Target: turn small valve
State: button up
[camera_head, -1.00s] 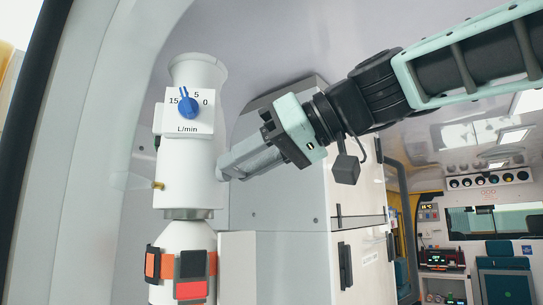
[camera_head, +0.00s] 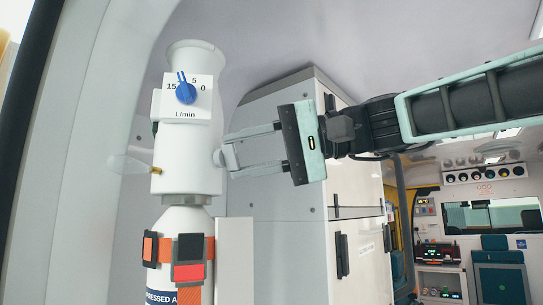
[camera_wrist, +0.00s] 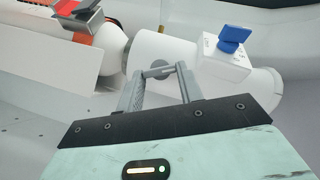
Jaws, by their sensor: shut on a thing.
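A white cylinder head (camera_head: 188,150) stands upright at the left in the head view. A small grey round valve (camera_head: 218,158) sticks out of its right side; in the wrist view the valve (camera_wrist: 157,69) lies between the fingertips. My gripper (camera_head: 223,155) comes from the right and is shut on the valve, one finger above and one below in the head view. It also shows in the wrist view (camera_wrist: 160,72). The fingers partly hide the valve. A blue dial (camera_head: 186,93) on a white L/min plate sits higher on the cylinder, apart from my gripper; it also shows in the wrist view (camera_wrist: 232,37).
A thin brass stub (camera_head: 157,171) with a clear part sticks out at the cylinder's left. An orange and black strap (camera_head: 162,249) wraps the bottle below. A grey-white cabinet (camera_head: 275,225) stands behind my gripper. The ambulance interior opens at the right.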

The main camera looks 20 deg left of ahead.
jog(key=m+g+y+b, duration=0.1)
jog(key=m, duration=0.2)
jog(key=shift+w+d+b, duration=0.1)
jog(key=shift+b, duration=0.3)
jog(key=shift+m+y+b, duration=0.3)
jog(key=shift+m+y, duration=0.1)
jog(key=shift+m, duration=0.3)
jog(key=o, duration=1)
jog(key=shift+d, duration=0.1)
jog(key=shift+f, duration=0.1)
jog(key=b+v, duration=0.4)
jog(key=v, duration=1.3)
jog(key=shift+d, duration=0.3)
